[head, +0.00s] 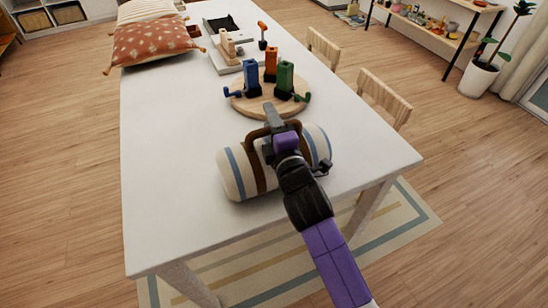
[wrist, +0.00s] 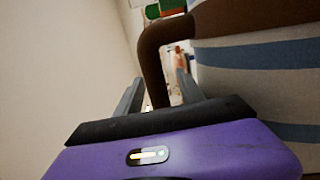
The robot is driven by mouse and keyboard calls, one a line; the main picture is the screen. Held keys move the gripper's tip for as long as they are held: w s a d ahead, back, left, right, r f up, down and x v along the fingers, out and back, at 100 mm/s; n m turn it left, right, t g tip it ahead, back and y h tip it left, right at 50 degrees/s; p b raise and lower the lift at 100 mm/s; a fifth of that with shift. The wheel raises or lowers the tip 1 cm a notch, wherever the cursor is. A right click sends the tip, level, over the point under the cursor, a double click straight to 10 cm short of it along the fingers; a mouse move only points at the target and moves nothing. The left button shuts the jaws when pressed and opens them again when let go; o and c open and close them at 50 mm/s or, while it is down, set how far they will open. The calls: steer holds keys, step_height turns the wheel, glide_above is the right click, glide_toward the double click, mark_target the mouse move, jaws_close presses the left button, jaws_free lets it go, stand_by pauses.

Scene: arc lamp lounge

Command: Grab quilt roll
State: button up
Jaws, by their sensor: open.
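The quilt roll (head: 236,174) lies on the white table near its front right corner. It is cream with blue stripes, and brown straps with a brown handle (head: 257,133) go around it. My gripper (head: 276,122) is over the roll at the handle and hides part of the roll's middle. In the wrist view the roll (wrist: 265,85) fills the right side. The brown handle (wrist: 152,65) shows between the two grey fingers of my gripper (wrist: 158,92), which are open and apart. I cannot tell whether either finger touches the handle.
Just behind the roll, a round wooden board (head: 252,106) holds blue, orange and green clamp-like items. A grey tray (head: 228,62) and cushions (head: 155,42) are farther back. Chairs (head: 385,97) stand along the right side. The table's left front (head: 165,205) is clear.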

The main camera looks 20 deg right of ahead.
jaws_close()
stand_by(1.4)
steer(key=shift+r, duration=0.1)
